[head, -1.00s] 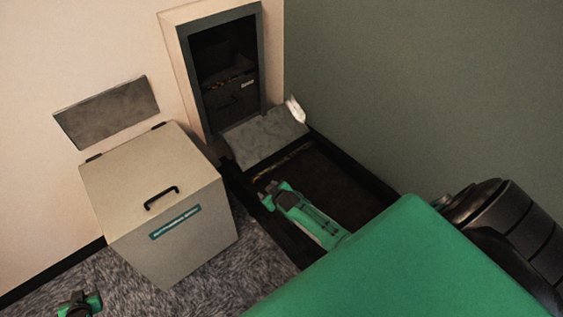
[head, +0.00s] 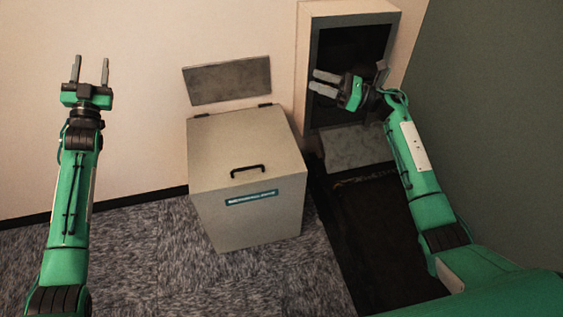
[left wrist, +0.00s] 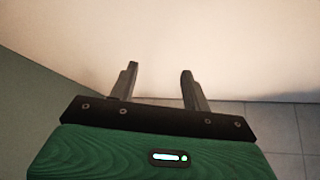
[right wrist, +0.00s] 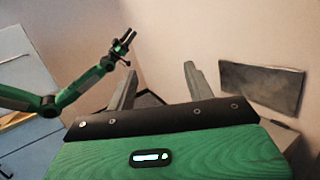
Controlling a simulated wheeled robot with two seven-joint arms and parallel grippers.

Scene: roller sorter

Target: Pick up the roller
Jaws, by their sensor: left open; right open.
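No roller can be made out in any view. My left gripper (head: 90,72) is raised at the left of the head view, fingers pointing up in front of the pale wall. It is open and empty, and its fingers (left wrist: 158,88) show apart in the left wrist view. My right gripper (head: 318,82) is at the upper right of the head view, in front of the dark wall opening, fingers pointing left. It is open and empty, with its fingers (right wrist: 160,85) apart in the right wrist view.
A beige lidded box (head: 240,165) with a black handle stands on the grey carpet. A grey panel (head: 227,80) is on the wall above it. A dark framed opening (head: 345,60) has a sloping grey flap (head: 358,147) below. Carpet at lower left is clear.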

